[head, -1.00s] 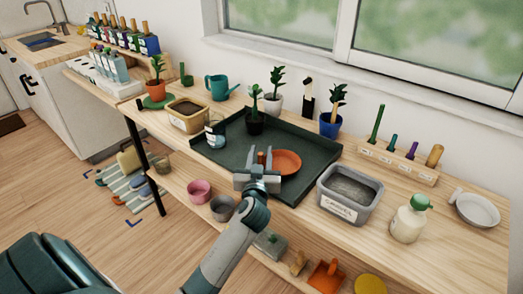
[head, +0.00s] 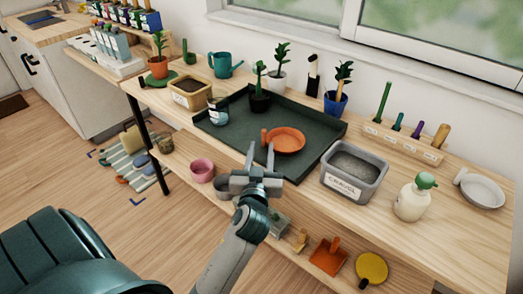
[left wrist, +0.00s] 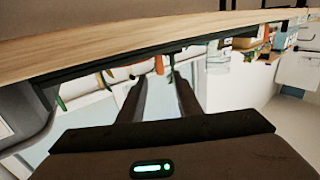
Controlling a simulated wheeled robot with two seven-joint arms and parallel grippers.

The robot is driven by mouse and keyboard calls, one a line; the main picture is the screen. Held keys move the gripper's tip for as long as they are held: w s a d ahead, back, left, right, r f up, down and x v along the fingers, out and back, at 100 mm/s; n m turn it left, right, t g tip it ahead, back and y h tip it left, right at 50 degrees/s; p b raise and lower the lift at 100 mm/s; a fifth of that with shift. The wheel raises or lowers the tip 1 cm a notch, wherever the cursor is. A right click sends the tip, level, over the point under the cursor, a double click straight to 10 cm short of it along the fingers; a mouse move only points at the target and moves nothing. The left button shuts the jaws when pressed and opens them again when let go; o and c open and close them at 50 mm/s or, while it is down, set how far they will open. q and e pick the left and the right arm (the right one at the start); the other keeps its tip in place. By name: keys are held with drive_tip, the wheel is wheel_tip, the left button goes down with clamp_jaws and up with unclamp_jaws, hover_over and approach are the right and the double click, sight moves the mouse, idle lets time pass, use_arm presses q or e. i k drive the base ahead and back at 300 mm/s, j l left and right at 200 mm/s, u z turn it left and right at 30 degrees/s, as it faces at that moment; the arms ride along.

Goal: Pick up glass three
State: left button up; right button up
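A clear glass with a pale label (head: 218,108) stands upright on the left end of the dark tray (head: 225,128); its label is too small to read. A clear labelled vessel, which looks like the same glass, shows in the left wrist view (left wrist: 218,60). My right gripper is not in view.
An orange saucer (head: 288,140) lies on the tray just beyond the gripper. A potted plant (head: 260,101) stands right of the labelled glass. A soil tub (head: 190,104) is left of it, and a gravel tub (head: 352,182) is right of the tray.

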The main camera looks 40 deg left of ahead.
sight(219, 109)
drive_tip(key=u, duration=1.4)
